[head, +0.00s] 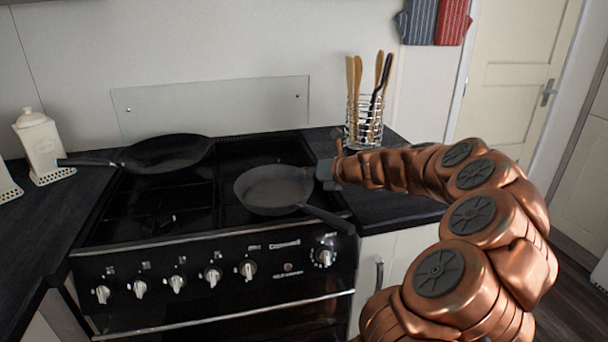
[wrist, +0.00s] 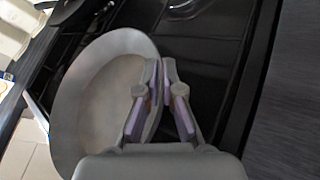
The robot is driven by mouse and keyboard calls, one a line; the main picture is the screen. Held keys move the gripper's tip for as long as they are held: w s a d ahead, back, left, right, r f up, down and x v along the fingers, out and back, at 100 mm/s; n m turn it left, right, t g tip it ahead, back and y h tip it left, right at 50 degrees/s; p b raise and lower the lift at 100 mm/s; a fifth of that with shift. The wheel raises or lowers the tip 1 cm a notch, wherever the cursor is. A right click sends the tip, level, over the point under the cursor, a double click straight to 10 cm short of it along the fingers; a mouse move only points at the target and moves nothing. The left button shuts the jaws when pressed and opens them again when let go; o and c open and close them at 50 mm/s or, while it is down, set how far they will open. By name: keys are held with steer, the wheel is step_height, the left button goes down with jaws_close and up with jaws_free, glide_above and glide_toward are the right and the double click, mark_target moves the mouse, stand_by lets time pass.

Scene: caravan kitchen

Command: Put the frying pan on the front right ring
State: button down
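The grey frying pan (head: 272,190) is over the right front part of the black hob (head: 228,215), its handle pointing to the lower right. I cannot tell whether its base touches the ring beneath, which it hides. My gripper (head: 318,171) is at the pan's right edge. In the wrist view the pan (wrist: 95,105) fills the left side. There my gripper's fingers (wrist: 163,68) are close together with the pan's rim between them, one finger inside and one outside.
A dark wok (head: 165,153) sits on the back left of the hob, its handle reaching left. A wire utensil holder (head: 364,122) stands on the right worktop (head: 385,205). A white canister (head: 42,147) stands at the left. The front left of the hob is clear.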

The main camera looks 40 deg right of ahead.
steer(key=c, duration=1.3)
jaws_free()
steer(key=shift+s+r, duration=0.1)
steer(key=v, duration=1.1)
steer(key=shift+s+d+r+p, duration=0.15)
steer(key=shift+s+d+p, duration=0.05)
steer(key=shift+s+p, duration=0.15)
steer(key=shift+r, duration=0.1)
